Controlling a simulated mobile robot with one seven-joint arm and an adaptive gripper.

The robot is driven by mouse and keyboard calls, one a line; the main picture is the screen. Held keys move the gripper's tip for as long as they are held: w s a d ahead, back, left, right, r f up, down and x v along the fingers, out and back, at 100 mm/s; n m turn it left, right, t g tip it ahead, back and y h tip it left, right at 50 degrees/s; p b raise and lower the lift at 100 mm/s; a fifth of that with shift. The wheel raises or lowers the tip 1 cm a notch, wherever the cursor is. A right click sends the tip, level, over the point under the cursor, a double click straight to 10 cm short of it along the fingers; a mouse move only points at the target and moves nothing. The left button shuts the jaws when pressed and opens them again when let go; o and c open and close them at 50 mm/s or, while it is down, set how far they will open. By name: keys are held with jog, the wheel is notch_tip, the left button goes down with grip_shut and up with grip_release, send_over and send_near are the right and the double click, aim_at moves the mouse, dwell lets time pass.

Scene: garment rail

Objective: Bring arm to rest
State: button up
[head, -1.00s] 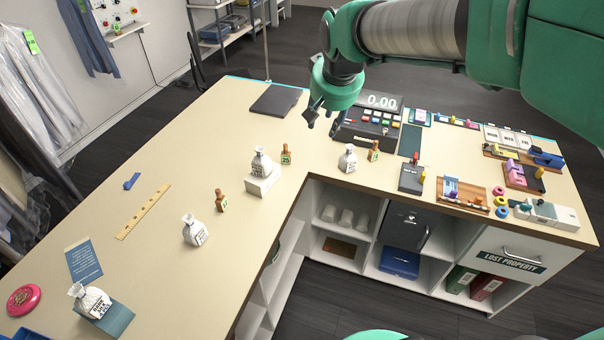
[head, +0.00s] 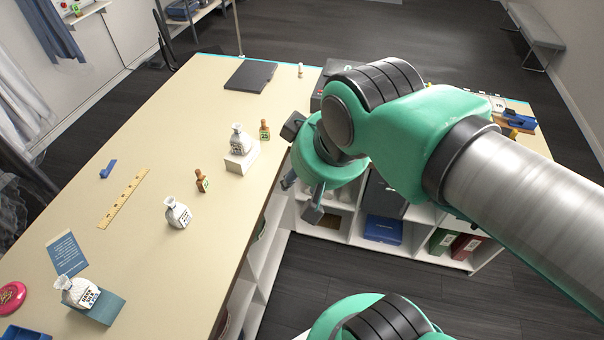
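My gripper (head: 301,199) hangs from my bent green and grey arm at the inner corner of the L-shaped counter (head: 150,130). Its fingers point down and stand apart, with nothing seen between them. It is close to the counter's inner edge, in front of the shelves. My wrist and forearm hide much of the counter's right wing, including most of the till.
A white bag on a block (head: 240,150), stamps (head: 264,130) (head: 201,181), another bag (head: 177,213) and a bag on a blue stand (head: 80,293) stand on the left wing. A dark folder (head: 250,76) lies at the back. Open floor (head: 380,280) lies before the shelves.

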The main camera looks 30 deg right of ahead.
jog(key=shift+f, duration=0.1)
dwell(0.3)
notch_tip(320, 180, down, 12)
jog(key=b, duration=1.2)
jog(key=shift+w+r, duration=0.1)
jog(key=shift+r, duration=0.15)
jog(key=w+a+p, duration=0.2)
jog(key=w+a, duration=0.1)
jog(key=w, duration=0.9)
jog(key=w+a+p, duration=0.2)
jog(key=w, duration=1)
jog(key=shift+g, duration=0.6)
jog(key=w+a+f+p, duration=0.1)
jog(key=w+a+f, duration=0.3)
jog(key=w+f, duration=0.1)
jog(key=w+a+f+p, duration=0.1)
jog(key=w+a+f, duration=0.2)
jog(key=w+f, duration=0.2)
jog(key=w+a+f+p, duration=0.1)
jog(key=w+a+f, duration=0.3)
jog(key=w, duration=0.6)
jog(key=shift+w+a+f, duration=0.2)
jog(key=shift+a+f, duration=0.1)
jog(key=shift+f, duration=0.15)
